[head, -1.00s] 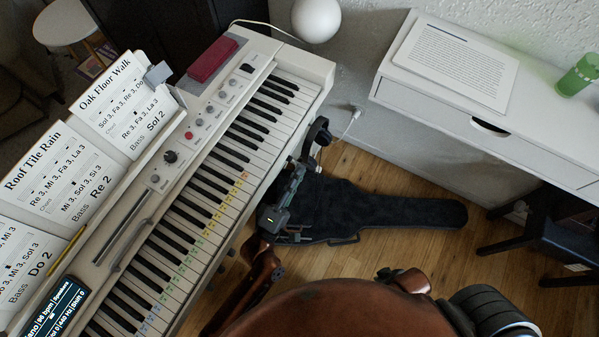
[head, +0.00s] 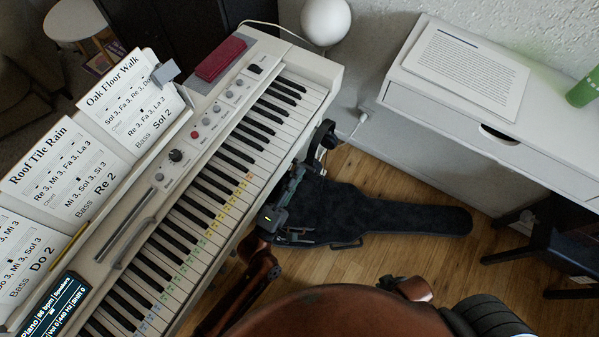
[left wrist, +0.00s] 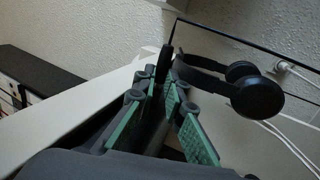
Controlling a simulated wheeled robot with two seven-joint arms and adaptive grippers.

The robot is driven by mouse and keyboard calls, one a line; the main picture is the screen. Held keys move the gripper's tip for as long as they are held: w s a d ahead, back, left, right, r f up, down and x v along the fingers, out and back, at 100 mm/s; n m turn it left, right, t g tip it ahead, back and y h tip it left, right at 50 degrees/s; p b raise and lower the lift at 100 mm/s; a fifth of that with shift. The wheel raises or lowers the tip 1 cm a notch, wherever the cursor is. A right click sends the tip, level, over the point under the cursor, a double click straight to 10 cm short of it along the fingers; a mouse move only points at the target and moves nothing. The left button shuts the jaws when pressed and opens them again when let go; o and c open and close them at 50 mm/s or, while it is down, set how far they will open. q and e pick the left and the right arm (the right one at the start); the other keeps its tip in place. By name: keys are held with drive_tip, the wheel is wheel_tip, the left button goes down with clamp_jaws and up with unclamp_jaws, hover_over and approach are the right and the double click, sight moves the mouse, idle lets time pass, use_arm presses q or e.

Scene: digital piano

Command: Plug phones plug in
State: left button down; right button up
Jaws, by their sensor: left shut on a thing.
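The digital piano (head: 330,75) runs diagonally through the head view. My left gripper (head: 297,172) is low beside its right side, partly hidden by the keyboard edge. In the left wrist view, my left gripper (left wrist: 168,105), with green finger pads, is shut on a thin black piece, which looks like the phones plug (left wrist: 164,62); it points up from the fingertips. The pale piano casing (left wrist: 85,105) is close by on the left. Black headphones (left wrist: 255,95) hang just beyond the fingers; they also show in the head view (head: 325,137). The socket cannot be made out. My right gripper is out of view.
A white desk (head: 440,105) with a printed sheet stands at the right. A dark instrument case (head: 400,217) lies on the wooden floor behind my left gripper. A white plug with a cable (left wrist: 282,66) is on the wall. Song sheets (head: 60,175) stand on the piano.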

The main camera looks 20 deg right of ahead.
use_arm(q)
drive_tip(key=shift+w+a+r, duration=0.1)
drive_tip(key=shift+w+a, duration=0.15)
drive_tip(key=shift+w, duration=0.1)
